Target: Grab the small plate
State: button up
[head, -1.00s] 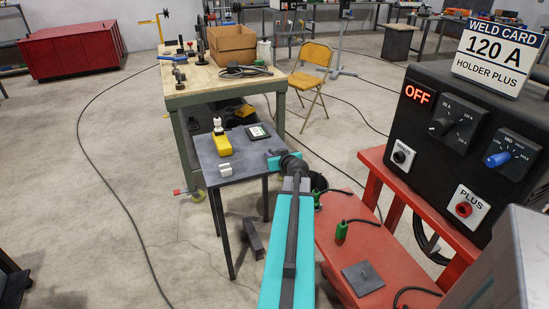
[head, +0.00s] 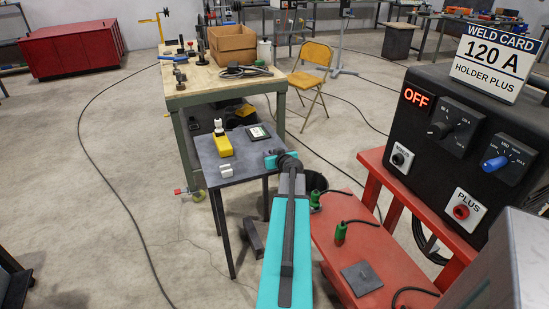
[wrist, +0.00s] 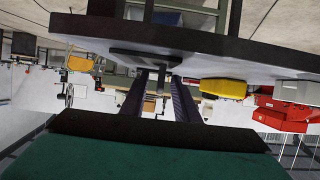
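A plain dark grey square plate (head: 361,277) lies flat on the red bench, right of my arm in the head view. A dark-framed flat piece with a pale green face (head: 258,132) lies on the small grey table; I cannot tell for sure which of the two is the small plate. My gripper (head: 280,158) is at the table's right edge, its fingers mostly hidden by my arm. In the upside-down wrist view, the fingers (wrist: 158,75) are apart with nothing visible between them. They point towards a dark flat piece (wrist: 158,59) on the table.
The grey table (head: 240,177) also holds a yellow item (head: 223,145) and white blocks (head: 226,170). The red bench (head: 345,240) carries green-ended cables (head: 341,231) near the plate. The black welding unit (head: 455,150) stands to the right. Floor at left is mostly clear.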

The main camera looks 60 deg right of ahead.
jog(key=shift+w+d+f, duration=0.1)
jog(key=shift+w, duration=0.05)
dwell(0.5)
grip_shut()
